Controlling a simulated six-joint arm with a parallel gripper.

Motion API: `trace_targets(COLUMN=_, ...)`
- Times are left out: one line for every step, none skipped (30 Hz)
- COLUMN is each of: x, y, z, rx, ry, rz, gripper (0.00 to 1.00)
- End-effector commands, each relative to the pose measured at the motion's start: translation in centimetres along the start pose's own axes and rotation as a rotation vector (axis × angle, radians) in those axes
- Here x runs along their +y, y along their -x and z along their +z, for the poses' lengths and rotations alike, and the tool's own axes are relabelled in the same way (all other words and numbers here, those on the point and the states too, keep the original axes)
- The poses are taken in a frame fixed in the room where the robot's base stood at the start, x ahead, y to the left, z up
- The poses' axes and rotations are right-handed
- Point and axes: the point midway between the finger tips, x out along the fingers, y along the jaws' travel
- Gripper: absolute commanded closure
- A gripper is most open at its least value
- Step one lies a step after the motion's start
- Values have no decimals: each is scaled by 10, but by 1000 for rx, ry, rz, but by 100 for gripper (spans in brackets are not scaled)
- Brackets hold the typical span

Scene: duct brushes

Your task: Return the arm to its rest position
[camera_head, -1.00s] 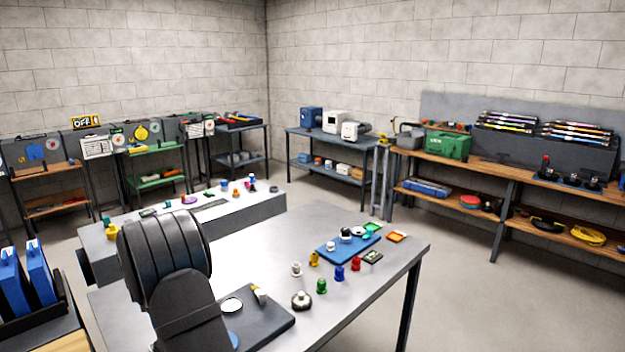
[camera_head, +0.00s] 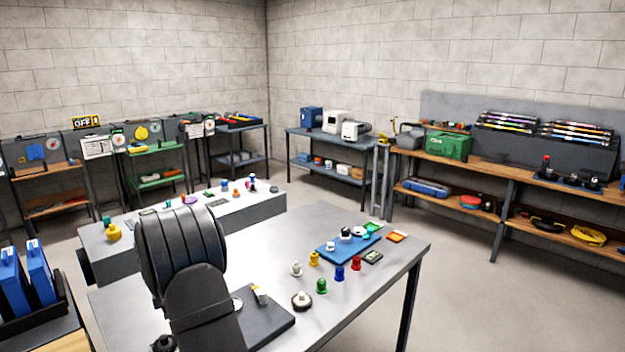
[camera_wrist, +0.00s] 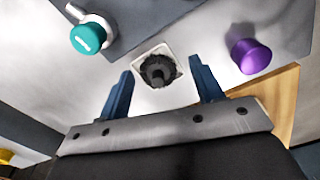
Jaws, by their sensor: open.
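My gripper (camera_wrist: 160,92) shows in the wrist view with its two blue fingers spread apart. Nothing is held between the fingers. A dark round piece on a white square base (camera_wrist: 157,70) shows beyond the gap between them. A teal knob (camera_wrist: 88,38) is at the upper left and a purple knob (camera_wrist: 250,56) is at the right. In the head view my dark arm covers the left part of the metal table (camera_head: 300,235), and the gripper itself is hidden there.
Small coloured pieces, including a green one (camera_head: 321,286) and a blue one (camera_head: 340,273), stand on the table by a blue mat (camera_head: 335,247). A dark pad (camera_head: 268,325) lies beside my arm. A grey bench (camera_head: 245,210) with small parts stands behind.

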Motion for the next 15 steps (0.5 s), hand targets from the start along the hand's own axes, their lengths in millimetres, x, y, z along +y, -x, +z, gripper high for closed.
trace_targets(x=-3, y=6, z=9, rx=0, ry=-4, rz=1, gripper=40)
trace_targets(x=-5, y=9, z=14, rx=0, ry=-4, rz=1, gripper=40)
trace_targets(x=-7, y=14, z=21, rx=0, ry=-3, rz=2, gripper=40)
trace_targets(x=-9, y=16, z=25, rx=0, ry=-3, rz=1, gripper=40)
trace_targets(x=-11, y=19, z=30, rx=0, ry=-4, rz=0, gripper=40)
trace_targets(x=-13, y=24, z=37, rx=0, ry=-4, rz=1, gripper=40)
trace_targets(x=-15, y=27, z=42, rx=0, ry=-3, rz=1, gripper=40)
trace_targets(x=-16, y=30, z=46, rx=0, ry=-3, rz=1, gripper=40)
trace_targets(x=-19, y=34, z=53, rx=0, ry=-4, rz=1, gripper=40)
trace_targets(x=-21, y=37, z=58, rx=0, ry=-4, rz=1, gripper=40)
trace_targets(x=-22, y=40, z=63, rx=0, ry=-3, rz=1, gripper=40)
trace_targets(x=-22, y=42, z=70, rx=0, ry=-14, rz=1, gripper=40)
trace_targets(x=-19, y=42, z=76, rx=0, ry=-32, rz=0, gripper=40)
trace_targets(x=-17, y=43, z=82, rx=-1, ry=-48, rz=-1, gripper=40)
trace_targets(x=-15, y=44, z=89, rx=-1, ry=-70, rz=-1, gripper=40)
